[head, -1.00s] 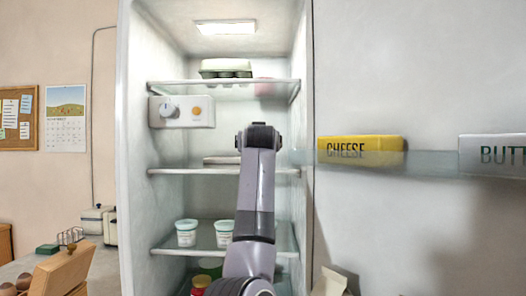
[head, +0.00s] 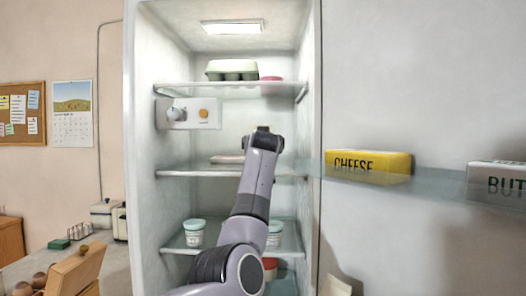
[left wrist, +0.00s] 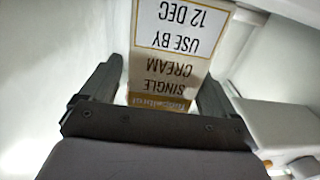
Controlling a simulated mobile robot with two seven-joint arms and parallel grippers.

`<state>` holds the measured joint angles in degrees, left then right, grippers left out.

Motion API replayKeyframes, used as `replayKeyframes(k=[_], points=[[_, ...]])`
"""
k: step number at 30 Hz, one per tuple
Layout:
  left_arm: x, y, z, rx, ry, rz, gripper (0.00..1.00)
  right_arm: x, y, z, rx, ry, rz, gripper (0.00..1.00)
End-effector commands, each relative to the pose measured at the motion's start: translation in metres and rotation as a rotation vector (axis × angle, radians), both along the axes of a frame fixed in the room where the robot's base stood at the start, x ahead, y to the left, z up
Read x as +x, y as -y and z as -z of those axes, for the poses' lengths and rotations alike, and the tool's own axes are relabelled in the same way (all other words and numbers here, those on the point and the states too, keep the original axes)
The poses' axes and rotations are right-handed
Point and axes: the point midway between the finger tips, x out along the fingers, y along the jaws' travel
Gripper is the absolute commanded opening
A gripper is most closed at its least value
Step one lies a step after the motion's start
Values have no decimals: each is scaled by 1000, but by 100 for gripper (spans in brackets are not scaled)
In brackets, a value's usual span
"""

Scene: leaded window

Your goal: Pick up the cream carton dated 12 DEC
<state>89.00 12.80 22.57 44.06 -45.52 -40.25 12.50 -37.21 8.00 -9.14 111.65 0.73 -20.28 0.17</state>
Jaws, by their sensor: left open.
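The cream carton (left wrist: 178,45) fills the upper middle of the left wrist view. It is white with a gold border, and its upside-down print reads SINGLE CREAM, USE BY 12 DEC. My left gripper (left wrist: 162,78) is open, with one dark finger on each side of the carton's lower part in that view. I cannot tell whether either finger touches it. In the head view my left arm reaches into the fridge, its end (head: 263,138) at about the middle shelf's height. The carton is not visible there, and the fingers cannot be made out. My right gripper is not in view.
Glass shelves hold an egg box (head: 232,70), a flat packet (head: 228,159) and white tubs (head: 194,233). A control box (head: 190,113) hangs below the top shelf. The open door at right carries a cheese pack (head: 370,164) and a butter pack (head: 497,180).

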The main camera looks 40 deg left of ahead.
Motion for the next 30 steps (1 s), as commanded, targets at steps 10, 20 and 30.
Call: replayKeyframes(k=[10, 20, 30], points=[[-1, 0, -2, 2, 4, 0, 21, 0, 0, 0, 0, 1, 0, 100], [-1, 0, -4, 3, 3, 0, 21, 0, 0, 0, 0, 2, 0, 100], [-1, 0, -31, 3, 4, 0, 21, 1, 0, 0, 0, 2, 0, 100]])
